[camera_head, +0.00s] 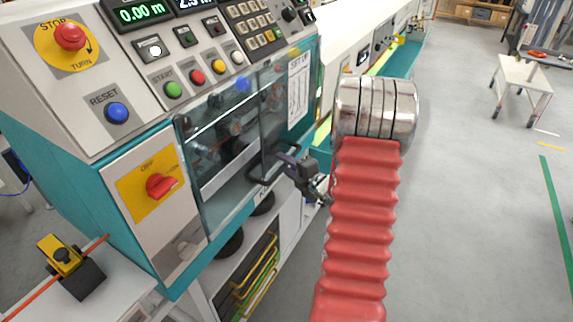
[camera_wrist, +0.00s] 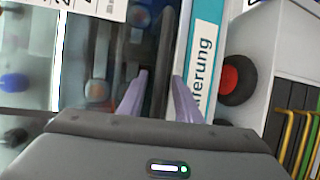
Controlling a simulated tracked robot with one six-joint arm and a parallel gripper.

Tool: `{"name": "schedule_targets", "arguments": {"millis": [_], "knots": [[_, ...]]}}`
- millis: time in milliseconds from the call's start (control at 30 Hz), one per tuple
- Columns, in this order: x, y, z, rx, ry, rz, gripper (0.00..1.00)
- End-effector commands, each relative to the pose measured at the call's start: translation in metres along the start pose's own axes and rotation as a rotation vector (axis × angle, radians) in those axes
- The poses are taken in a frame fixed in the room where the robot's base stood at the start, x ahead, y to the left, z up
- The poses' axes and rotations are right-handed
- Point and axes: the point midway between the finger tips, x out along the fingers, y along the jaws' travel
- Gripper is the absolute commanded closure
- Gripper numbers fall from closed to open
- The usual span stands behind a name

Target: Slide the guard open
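The guard (camera_head: 222,190) is a clear sliding panel on the front of the teal and white machine. It covers the window below the control panel, and dark machine parts show through it. Its dark bar handle (camera_head: 262,178) is at the lower right of the window. My gripper (camera_head: 280,156) is at the handle, reaching in from the right. In the wrist view, the two purple fingers of my gripper (camera_wrist: 161,78) stand apart on either side of the dark handle bar (camera_wrist: 163,55). Narrow gaps show beside the bar, so the fingers look open around it.
Red emergency stop (camera_head: 70,37), several buttons and a red rotary switch (camera_head: 162,186) are on the panels left of and above the window. A shelf with yellow and black items (camera_head: 252,280) is below.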

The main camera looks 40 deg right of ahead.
Motion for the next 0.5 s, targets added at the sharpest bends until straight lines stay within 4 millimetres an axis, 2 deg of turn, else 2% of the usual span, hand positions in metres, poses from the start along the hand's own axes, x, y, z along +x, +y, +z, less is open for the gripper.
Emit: {"name": "schedule_targets", "arguments": {"millis": [100, 500], "knots": [[-0.0003, 0.0, 0.0002, 0.0, 0.0, 0.0, 0.7], [-0.0007, -0.0002, 0.0005, 0.0, -0.001, -0.001, 0.98]]}}
